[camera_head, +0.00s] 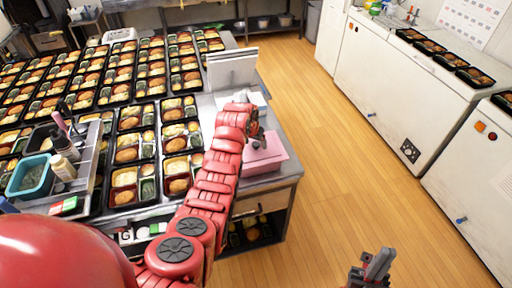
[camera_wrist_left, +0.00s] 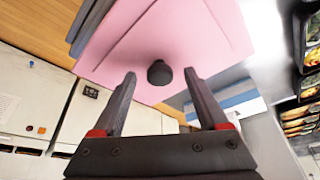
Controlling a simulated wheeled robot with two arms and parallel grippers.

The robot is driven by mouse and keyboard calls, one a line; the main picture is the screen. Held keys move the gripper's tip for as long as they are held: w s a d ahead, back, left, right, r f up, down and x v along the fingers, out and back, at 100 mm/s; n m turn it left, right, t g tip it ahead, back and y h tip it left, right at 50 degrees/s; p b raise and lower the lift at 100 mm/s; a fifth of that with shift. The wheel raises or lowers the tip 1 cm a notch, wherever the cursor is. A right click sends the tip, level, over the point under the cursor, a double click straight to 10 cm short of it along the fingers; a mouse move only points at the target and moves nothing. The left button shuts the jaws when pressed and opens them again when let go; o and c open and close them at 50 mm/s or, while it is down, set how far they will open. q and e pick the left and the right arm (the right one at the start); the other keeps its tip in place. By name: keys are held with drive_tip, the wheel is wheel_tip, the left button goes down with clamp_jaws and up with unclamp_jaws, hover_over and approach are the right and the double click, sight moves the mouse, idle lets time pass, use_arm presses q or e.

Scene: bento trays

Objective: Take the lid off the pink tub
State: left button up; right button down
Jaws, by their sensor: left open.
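The pink tub (camera_head: 264,163) stands on the corner of the steel table in the head view, with its flat pink lid (camera_head: 273,148) on top. A dark round knob (camera_wrist_left: 159,73) sits in the middle of the lid (camera_wrist_left: 190,35) in the left wrist view. My left gripper (camera_wrist_left: 160,80) is open, its two fingers on either side of the knob with gaps to both. In the head view my red arm partly covers the tub and my left gripper (camera_head: 256,136). My right gripper (camera_head: 376,268) is low over the floor, away from the tub; its jaws are unclear.
Rows of filled bento trays (camera_head: 127,178) cover the table left of my arm. A white upright panel (camera_head: 232,68) stands behind the tub. A grey caddy (camera_head: 85,165) with bottles is at left. White freezers (camera_head: 400,95) line the right; wooden floor (camera_head: 340,170) is clear.

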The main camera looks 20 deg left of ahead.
use_arm(q)
drive_tip(key=shift+c, duration=0.2)
clamp_jaws()
idle(0.5)
